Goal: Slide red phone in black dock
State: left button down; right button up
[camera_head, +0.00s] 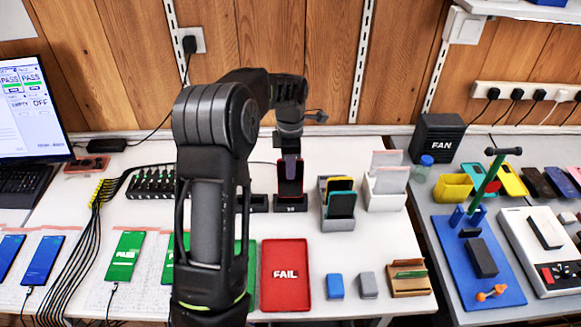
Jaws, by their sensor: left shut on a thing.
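My left arm reaches up from the bottom of the head view and bends over to the right. My left gripper (290,155) points down and is shut on the red phone (291,180). The phone is upright, with red edges and a dark face. Its lower end is at the black dock (290,204), a small black block on the white table. I cannot tell whether the phone is fully seated in it. The fingertips are small and partly dark against the phone. My right gripper is out of view.
A red FAIL tray (285,275) lies in front of the dock. A grey holder with phones (338,222) and a white holder (386,195) stand to its right. Another black dock (258,204) is partly hidden by my arm. Green-screen phones (126,256) lie left.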

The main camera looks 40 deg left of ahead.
pick_arm(q)
jog(key=shift+f, duration=0.3)
dwell(0.6)
jog(key=shift+f+b, duration=0.3)
jog(key=shift+f, duration=0.1)
jog(key=shift+f, duration=0.15)
dwell(0.4)
jog(key=shift+f+b, duration=0.4)
jog(key=shift+f, duration=0.1)
jog(key=shift+f, duration=0.25)
dwell(0.3)
jog(key=shift+f+b, duration=0.4)
jog(key=shift+f, duration=0.05)
jog(key=c, duration=1.4)
grip_release()
